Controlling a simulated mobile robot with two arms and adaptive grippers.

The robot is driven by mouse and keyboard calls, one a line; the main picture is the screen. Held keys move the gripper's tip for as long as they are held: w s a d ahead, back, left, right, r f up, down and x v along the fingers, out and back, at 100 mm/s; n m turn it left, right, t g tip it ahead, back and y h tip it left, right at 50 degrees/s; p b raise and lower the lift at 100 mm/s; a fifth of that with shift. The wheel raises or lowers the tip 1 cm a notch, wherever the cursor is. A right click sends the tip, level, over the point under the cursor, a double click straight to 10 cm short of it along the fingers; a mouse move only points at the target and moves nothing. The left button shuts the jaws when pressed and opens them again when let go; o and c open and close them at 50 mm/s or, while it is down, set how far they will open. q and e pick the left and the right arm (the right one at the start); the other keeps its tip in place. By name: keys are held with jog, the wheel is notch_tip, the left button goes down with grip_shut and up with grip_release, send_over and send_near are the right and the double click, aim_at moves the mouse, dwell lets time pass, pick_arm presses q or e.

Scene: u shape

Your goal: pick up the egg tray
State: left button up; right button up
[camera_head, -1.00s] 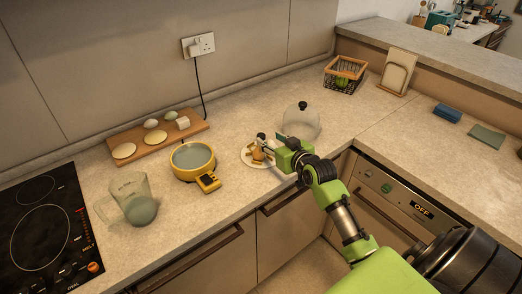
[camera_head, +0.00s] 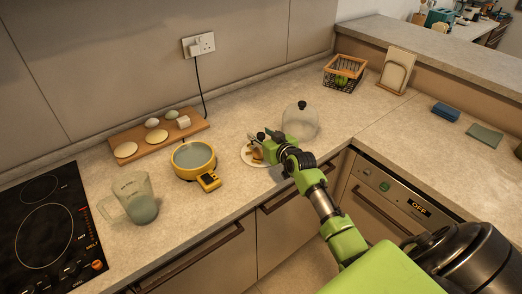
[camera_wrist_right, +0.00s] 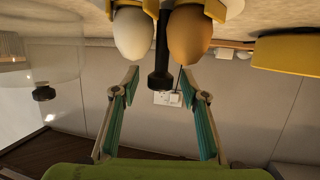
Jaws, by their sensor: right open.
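In the right wrist view, which is upside down, the tray holds a white egg (camera_wrist_right: 133,36) and a brown egg (camera_wrist_right: 190,36). Its black upright handle (camera_wrist_right: 160,78) stands between them. My right gripper (camera_wrist_right: 160,90) is open, with one finger on each side of the handle's end. I see no clear contact. My left gripper is not in view.
A glass dome (camera_head: 300,122) stands close behind and right of the tray. A yellow pan-like appliance (camera_head: 193,158) stands to its left. The counter's front edge is near.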

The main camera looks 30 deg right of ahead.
grip_shut()
jog(key=shift+r, duration=0.15)
